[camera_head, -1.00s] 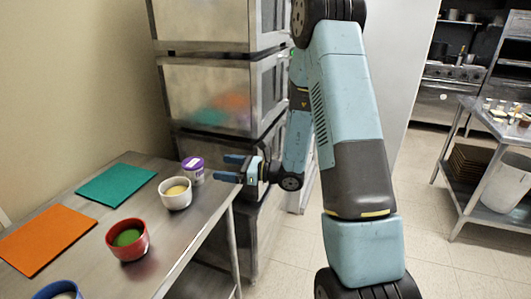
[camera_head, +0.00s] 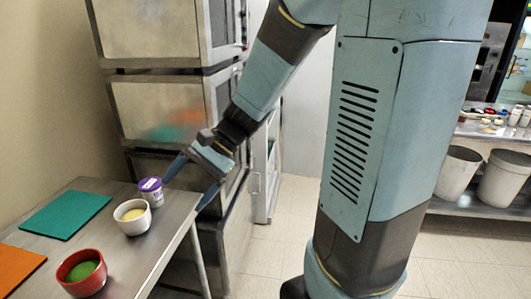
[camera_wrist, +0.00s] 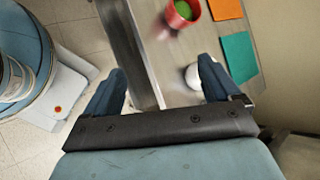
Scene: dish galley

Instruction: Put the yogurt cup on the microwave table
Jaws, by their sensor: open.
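The yogurt cup (camera_head: 151,192), purple with a white label, stands upright at the far right corner of the steel table (camera_head: 172,226) in the head view. My gripper (camera_head: 191,183) is open and empty, just right of the cup at the table's edge. One finger is close beside the cup; I cannot tell whether they touch. In the wrist view my gripper (camera_wrist: 162,70) has its fingers wide apart over the table's edge. I cannot make out the yogurt cup there. No microwave shows, so I cannot tell which table is the microwave table.
A white bowl (camera_head: 131,226) stands close in front of the cup. A red bowl (camera_head: 80,284), a teal mat (camera_head: 66,215) and an orange mat (camera_head: 15,268) lie nearer. Steel cabinets (camera_head: 160,110) rise behind. A shelf table (camera_head: 490,133) with small items stands at right.

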